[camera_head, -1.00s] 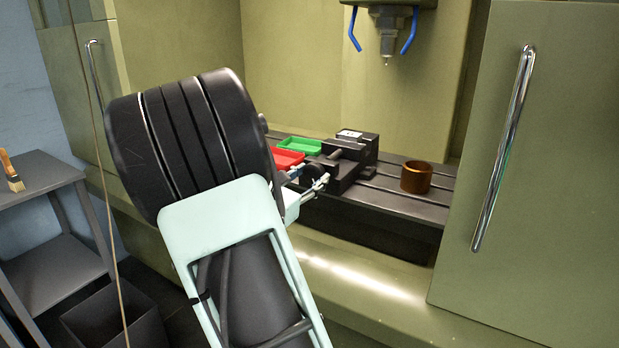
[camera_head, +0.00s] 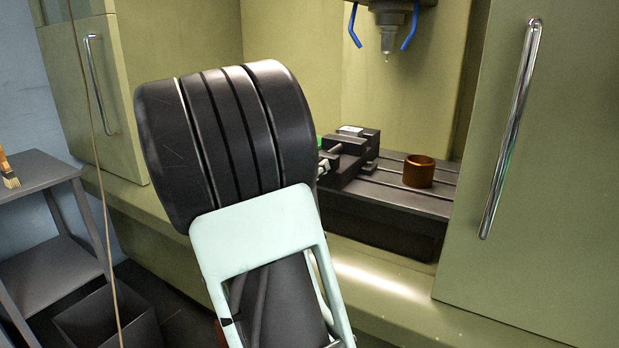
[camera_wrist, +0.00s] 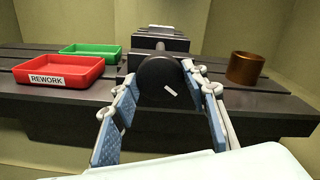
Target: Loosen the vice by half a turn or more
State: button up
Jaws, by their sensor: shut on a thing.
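The vice (camera_head: 347,157) is a dark block on the machine table, with a pale patch on top. It also shows in the wrist view (camera_wrist: 160,42), where its round black knob (camera_wrist: 158,75) faces me. A short white mark on the knob slants down to the right. My gripper (camera_wrist: 161,80) is shut on the knob, with one blue-padded finger on each side of it. In the head view my arm hides most of the gripper, and only a light bit shows beside the vice. The knob is hidden there.
A red tray (camera_wrist: 60,77) labelled REWORK and a green tray (camera_wrist: 90,49) stand left of the vice. A copper-brown cup (camera_head: 418,171) stands right of it on the slotted table (camera_head: 400,197). A spindle (camera_head: 388,40) with blue hoses hangs above. A door (camera_head: 560,170) bounds the right.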

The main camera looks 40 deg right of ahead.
jog(key=m+p, duration=1)
jog(key=p, duration=1.8)
dwell(3.1)
